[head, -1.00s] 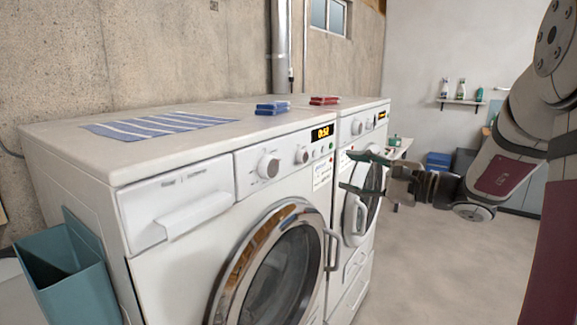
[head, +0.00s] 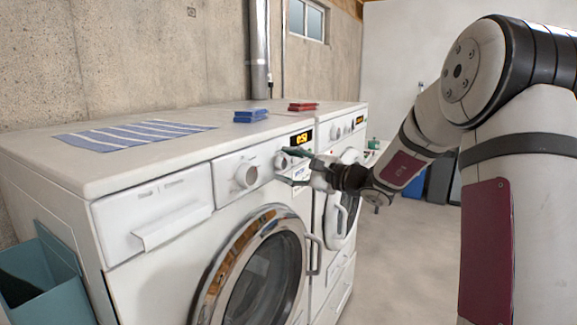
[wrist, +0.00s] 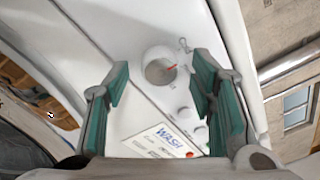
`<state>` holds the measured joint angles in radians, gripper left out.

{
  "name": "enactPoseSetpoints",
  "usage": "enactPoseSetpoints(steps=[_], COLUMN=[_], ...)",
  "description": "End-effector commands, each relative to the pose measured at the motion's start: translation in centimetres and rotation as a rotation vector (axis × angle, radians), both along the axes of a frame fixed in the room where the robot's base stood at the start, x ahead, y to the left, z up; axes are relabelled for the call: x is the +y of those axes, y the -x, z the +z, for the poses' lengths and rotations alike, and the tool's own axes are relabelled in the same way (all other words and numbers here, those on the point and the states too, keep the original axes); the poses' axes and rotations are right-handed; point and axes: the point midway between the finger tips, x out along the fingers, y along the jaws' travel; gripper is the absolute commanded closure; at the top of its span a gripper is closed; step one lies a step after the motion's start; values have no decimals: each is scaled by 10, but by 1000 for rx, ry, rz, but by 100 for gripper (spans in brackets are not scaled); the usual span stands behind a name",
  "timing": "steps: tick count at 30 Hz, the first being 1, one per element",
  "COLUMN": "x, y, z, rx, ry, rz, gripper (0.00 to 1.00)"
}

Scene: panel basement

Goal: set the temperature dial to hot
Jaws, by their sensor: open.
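The white front-loading washer (head: 140,275) has a large knob (head: 247,175) and a smaller dial (head: 280,160) on its upper panel, left of an orange display (head: 301,138). In the wrist view a round white dial (wrist: 158,66) with a red pointer lies ahead between my fingers; it appears to be the smaller one. The pointer is toward the picture's right. Small marks by the dial are too blurred to read. My gripper (head: 296,167) is open in front of this dial; its green fingers also show in the wrist view (wrist: 157,95). I cannot tell whether they touch it.
A label reading WASH (wrist: 162,142) is on the panel near the dial. A second machine (head: 340,190) stands to the right. A striped cloth (head: 130,135), a blue item (head: 251,115) and red items (head: 302,107) lie on top. A teal bin (head: 45,285) stands at left.

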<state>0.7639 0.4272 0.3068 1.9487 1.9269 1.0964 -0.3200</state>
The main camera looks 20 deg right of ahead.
Motion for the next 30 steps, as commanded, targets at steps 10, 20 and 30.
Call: enactPoseSetpoints(steps=[10, 20, 30], x=[2, 2, 3], y=[-3, -3, -2], z=[0, 0, 0], rx=[0, 1, 45], ry=[-1, 0, -60], rz=[0, 1, 2], gripper=[50, 98, 98])
